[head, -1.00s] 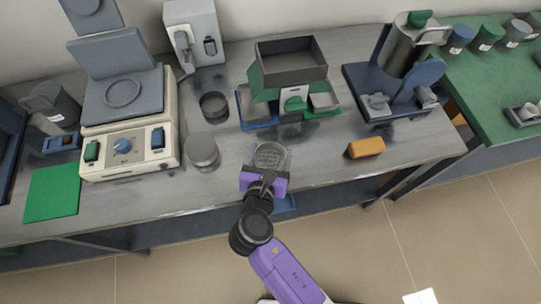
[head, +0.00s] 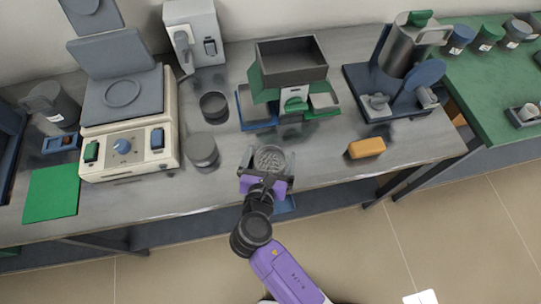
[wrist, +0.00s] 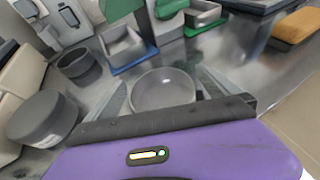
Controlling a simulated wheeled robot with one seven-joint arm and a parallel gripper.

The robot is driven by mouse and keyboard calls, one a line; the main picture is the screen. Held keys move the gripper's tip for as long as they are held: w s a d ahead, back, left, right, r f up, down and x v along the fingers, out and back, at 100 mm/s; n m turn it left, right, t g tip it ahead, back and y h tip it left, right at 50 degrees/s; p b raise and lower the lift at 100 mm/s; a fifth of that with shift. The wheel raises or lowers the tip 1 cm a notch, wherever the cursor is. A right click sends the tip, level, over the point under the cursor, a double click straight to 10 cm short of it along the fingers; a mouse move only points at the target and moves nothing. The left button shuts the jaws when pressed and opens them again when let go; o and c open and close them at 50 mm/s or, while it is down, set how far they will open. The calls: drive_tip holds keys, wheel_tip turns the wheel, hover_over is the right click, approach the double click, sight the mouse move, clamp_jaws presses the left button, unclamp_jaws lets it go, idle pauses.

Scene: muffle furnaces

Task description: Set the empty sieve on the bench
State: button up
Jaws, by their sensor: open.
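A round grey sieve (head: 270,158) sits at the front edge of the metal bench (head: 330,165). It also shows in the wrist view as a shallow grey bowl shape (wrist: 163,88), and I see nothing lying in it there. In the head view its inside looks mottled, too small to make out. My gripper (head: 268,168) is open, with one finger on each side of the sieve and apart from its rim. In the wrist view the fingers (wrist: 163,98) spread to its left and right. The underside of the sieve is hidden.
A grey lidded cylinder (head: 202,150) and a dark open ring (head: 214,106) stand to the left. Behind is a green splitter with a hopper (head: 291,65) and side trays. An orange block (head: 366,148) lies to the right. Bare bench lies between them.

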drive_tip(key=v, duration=1.2)
drive_tip(key=shift+f, duration=0.1)
drive_tip(key=s+d+f+m+g+y, duration=0.3)
drive_tip(key=s+d+f+m+y, duration=0.15)
drive_tip(key=s+d+m, duration=0.8)
drive_tip(key=s+d+r+m+t+h, duration=0.1)
drive_tip(key=s+d+r+m, duration=0.3)
drive_tip(key=r+m, duration=0.4)
drive_tip(key=s+d+r+m+t+h, duration=0.2)
drive_tip(key=d+r+m, duration=0.5)
drive_tip(key=m, duration=0.7)
wheel_tip(320, 180, up, 2)
drive_tip(key=shift+s+d+r+t, duration=0.1)
drive_tip(key=shift+s+d+t, duration=0.05)
drive_tip(key=shift+s+t, duration=0.8)
